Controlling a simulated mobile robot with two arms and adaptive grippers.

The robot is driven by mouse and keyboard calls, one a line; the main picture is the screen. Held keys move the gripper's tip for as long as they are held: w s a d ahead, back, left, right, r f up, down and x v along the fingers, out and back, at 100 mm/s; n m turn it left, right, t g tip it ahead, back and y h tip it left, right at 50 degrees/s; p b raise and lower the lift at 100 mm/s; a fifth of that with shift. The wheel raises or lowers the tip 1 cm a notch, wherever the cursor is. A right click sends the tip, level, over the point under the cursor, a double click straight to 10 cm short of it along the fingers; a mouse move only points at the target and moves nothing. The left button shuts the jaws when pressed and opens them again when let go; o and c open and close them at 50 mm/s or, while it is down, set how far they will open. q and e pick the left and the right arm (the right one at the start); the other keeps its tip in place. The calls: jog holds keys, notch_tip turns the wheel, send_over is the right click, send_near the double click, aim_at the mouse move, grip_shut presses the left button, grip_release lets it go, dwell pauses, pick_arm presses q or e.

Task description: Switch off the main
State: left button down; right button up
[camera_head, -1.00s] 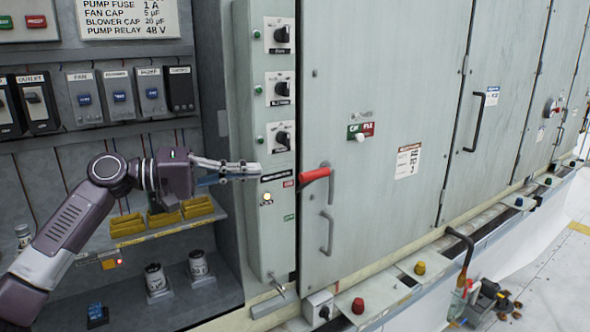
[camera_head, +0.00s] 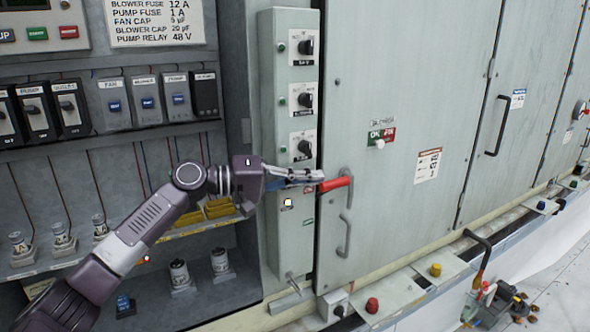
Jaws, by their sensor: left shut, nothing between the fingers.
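A red lever handle (camera_head: 336,184) sticks out to the left from the edge of the large grey cabinet door (camera_head: 400,90). I take it to be the main switch. My left gripper (camera_head: 320,176) is shut and empty, in front of the narrow switch column. Its fingertips are at the free end of the red handle; I cannot tell whether they touch it. A small lit lamp (camera_head: 288,203) shows on the column below the fingers. The label beside the handle is partly hidden by the fingers. My right gripper is not in view.
Three black rotary switches, one of them the lowest (camera_head: 302,146), sit on the column above my gripper. A door pull (camera_head: 344,235) is below the red handle. An open component bay with shelves (camera_head: 215,300) is at left. A ledge with coloured knobs (camera_head: 395,296) runs below the door.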

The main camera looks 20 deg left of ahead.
pick_arm(q)
jog(key=shift+w+d, duration=0.15)
jog(key=shift+d, duration=0.05)
jog(key=shift+f, duration=0.15)
jog(key=shift+s+d+f+m+b, duration=0.5)
jog(key=shift+d+f+m+b, duration=0.2)
jog(key=shift+f+b, duration=0.25)
notch_tip(320, 180, down, 16)
jog(key=s+d+m+t+y+b, duration=0.1)
jog(key=m+y+b, duration=0.3)
jog(key=m+b, duration=0.8)
jog(key=shift+t+y, duration=0.4)
jog(key=shift+t, duration=0.1)
jog(key=shift+d, duration=0.1)
